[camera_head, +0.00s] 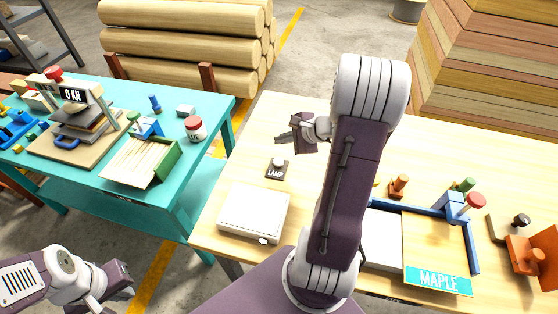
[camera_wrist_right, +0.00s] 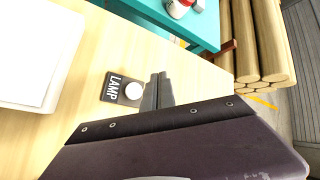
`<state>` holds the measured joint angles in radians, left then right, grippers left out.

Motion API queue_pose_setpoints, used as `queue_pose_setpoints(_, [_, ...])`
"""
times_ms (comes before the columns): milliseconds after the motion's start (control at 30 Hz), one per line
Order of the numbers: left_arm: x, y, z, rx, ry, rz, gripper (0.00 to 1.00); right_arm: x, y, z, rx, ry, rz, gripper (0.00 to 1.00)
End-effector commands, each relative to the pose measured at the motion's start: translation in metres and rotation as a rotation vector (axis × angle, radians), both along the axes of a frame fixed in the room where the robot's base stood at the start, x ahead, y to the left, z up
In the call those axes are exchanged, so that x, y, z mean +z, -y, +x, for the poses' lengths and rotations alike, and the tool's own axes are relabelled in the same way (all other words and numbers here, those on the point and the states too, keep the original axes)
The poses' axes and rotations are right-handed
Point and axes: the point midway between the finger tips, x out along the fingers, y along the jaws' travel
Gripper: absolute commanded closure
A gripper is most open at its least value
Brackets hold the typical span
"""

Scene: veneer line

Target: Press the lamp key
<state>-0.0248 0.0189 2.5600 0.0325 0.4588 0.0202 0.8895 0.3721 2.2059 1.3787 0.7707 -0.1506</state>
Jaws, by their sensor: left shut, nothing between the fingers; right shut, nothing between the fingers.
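The lamp key is a round white button on a dark plate marked LAMP (camera_head: 277,168), lying on the light wooden table. In the right wrist view the lamp key (camera_wrist_right: 132,91) is beside my right fingertips. My right gripper (camera_head: 284,137) is shut and empty, behind the key in the head view; its shut fingers (camera_wrist_right: 158,82) show apart from the button, and I cannot tell their height above the table. My left gripper (camera_head: 112,300) is at the lower left, low in the picture, away from the key; its fingertips are partly cut off.
A white flat box (camera_head: 254,212) stands in front of the key. A blue-edged frame with a board marked MAPLE (camera_head: 438,280) is at the right. A teal table (camera_head: 215,115) with a press, a green tray and a glue jar (camera_head: 195,129) stands at the left.

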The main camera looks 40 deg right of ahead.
Motion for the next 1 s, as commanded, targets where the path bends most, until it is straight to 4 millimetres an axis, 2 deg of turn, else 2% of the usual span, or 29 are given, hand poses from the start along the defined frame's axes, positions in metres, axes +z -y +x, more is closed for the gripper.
queue_pose_setpoints(33, [0.023, 0.0, 0.0, 0.0, -0.001, 0.0, 1.0, 0.012, 0.002, 0.003, 0.002, 0.013, -0.012, 1.0])
queue_pose_setpoints(100, [0.054, 0.0, 0.0, 0.0, 0.0, 0.0, 1.0, 0.023, 0.004, 0.004, -0.005, 0.013, -0.009, 1.0])
queue_pose_setpoints(200, [0.086, 0.0, 0.0, 0.0, 0.001, 0.0, 1.0, 0.03, 0.003, 0.002, -0.03, -0.007, 0.021, 1.0])
queue_pose_setpoints(367, [0.119, 0.0, 0.0, 0.0, 0.0, 0.0, 1.0, 0.035, -0.004, -0.005, -0.06, -0.05, 0.085, 1.0])
queue_pose_setpoints(500, [0.126, 0.0, 0.0, 0.0, 0.0, 0.0, 1.0, 0.034, -0.007, -0.007, -0.06, -0.063, 0.101, 1.0])
queue_pose_setpoints(1000, [0.118, 0.0, 0.0, 0.0, 0.0, 0.0, 1.0, 0.025, -0.007, -0.007, -0.06, -0.063, 0.101, 1.0])
